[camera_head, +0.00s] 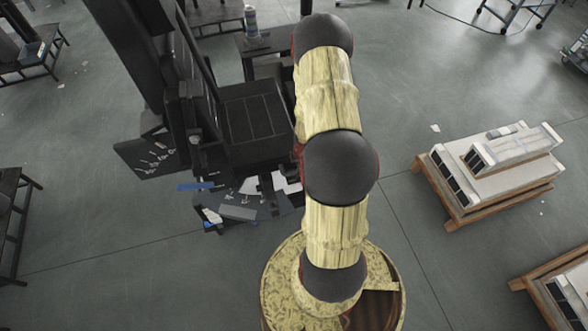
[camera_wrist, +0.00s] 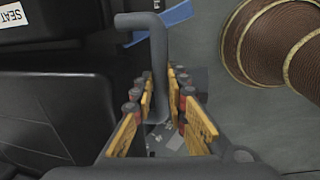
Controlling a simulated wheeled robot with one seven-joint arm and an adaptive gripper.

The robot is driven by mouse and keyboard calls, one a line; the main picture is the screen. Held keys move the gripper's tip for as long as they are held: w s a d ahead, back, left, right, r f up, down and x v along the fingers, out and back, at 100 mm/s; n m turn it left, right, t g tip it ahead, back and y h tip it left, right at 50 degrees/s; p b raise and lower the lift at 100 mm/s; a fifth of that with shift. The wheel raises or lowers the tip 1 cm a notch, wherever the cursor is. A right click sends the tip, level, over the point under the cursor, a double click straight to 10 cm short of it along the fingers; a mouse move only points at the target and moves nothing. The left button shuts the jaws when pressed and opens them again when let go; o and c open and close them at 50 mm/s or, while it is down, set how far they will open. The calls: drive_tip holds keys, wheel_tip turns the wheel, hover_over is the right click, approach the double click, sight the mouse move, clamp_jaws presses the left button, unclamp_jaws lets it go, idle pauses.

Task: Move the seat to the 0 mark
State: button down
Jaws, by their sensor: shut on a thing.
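The black seat (camera_head: 252,122) is fixed to a tall black lift column (camera_head: 140,45) left of my arm in the head view. A bent grey handle (camera_wrist: 157,45) runs down the middle of that view. My gripper (camera_wrist: 162,88) has its yellow-padded fingers on both sides of the handle and is shut on it. My gripper is hidden in the head view. No 0 mark can be read in either view.
A dark panel with small white marks (camera_head: 150,158) lies beside the column. Papers and blue tape (camera_head: 195,187) are at its foot. A small dark table with a can (camera_head: 251,20) stands behind the seat. White units on wooden pallets (camera_head: 490,165) stand right; open floor lies between.

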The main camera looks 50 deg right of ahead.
drive_tip(key=shift+s+d+p, duration=0.15)
drive_tip(key=shift+d+p, duration=0.25)
drive_tip(key=shift+d, duration=0.3)
drive_tip(key=c, duration=2)
unclamp_jaws()
drive_tip(key=shift+d, duration=0.2)
drive_tip(key=shift+o, duration=0.9)
drive_tip(key=shift+a, duration=0.1)
drive_tip(key=shift+o, duration=0.3)
drive_tip(key=shift+a, duration=0.1)
drive_tip(key=shift+r, duration=0.2)
wheel_tip(320, 180, up, 7)
drive_tip(key=s, duration=0.1)
drive_tip(key=shift+a, duration=0.35)
